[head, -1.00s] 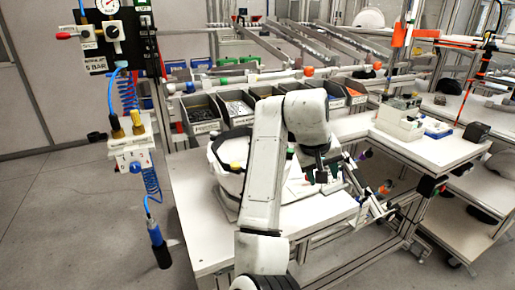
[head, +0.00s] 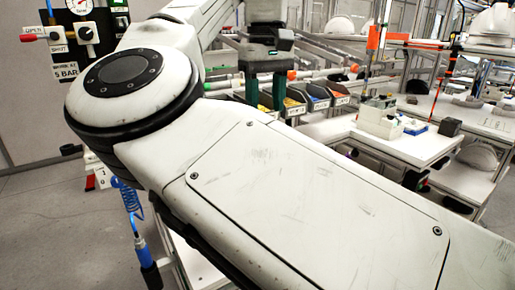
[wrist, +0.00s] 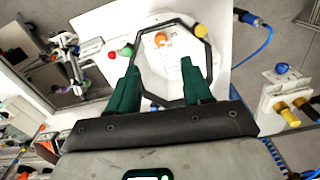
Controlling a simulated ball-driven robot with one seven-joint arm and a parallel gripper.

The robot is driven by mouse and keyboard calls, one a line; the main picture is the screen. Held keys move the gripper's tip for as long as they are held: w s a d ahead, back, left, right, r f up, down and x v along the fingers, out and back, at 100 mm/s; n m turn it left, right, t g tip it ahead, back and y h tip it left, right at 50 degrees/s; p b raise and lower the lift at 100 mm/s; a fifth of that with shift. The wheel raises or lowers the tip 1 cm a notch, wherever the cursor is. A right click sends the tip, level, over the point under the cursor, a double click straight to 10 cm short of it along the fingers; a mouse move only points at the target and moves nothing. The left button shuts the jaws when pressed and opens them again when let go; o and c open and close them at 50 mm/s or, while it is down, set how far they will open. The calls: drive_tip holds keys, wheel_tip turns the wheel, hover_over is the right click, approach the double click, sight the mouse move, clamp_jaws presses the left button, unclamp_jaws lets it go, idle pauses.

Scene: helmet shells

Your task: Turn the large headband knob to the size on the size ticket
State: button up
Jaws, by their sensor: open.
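A white helmet shell or holder with a black angular rim (wrist: 193,32) lies below my gripper in the wrist view. Inside the rim are an orange round part (wrist: 160,38) and a pale sheet with faint print (wrist: 170,62), unreadable here. I cannot tell which is the large headband knob. My gripper (wrist: 162,70) is open and empty, its green fingers apart above the shell. In the head view my gripper (head: 265,92) points down, and my arm hides the shell.
Parts bins (head: 318,97) stand behind my gripper. A side bench (head: 405,145) with boxes is at right. A valve panel (head: 78,35) is at left; its blue hose (head: 130,200) hangs beside the bench. Yellow fittings (wrist: 290,115) show at right in the wrist view.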

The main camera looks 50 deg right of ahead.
wheel_tip(320, 180, down, 11)
drive_tip(key=shift+r+b, duration=0.2)
drive_tip(key=shift+b, duration=0.1)
idle(0.4)
clamp_jaws()
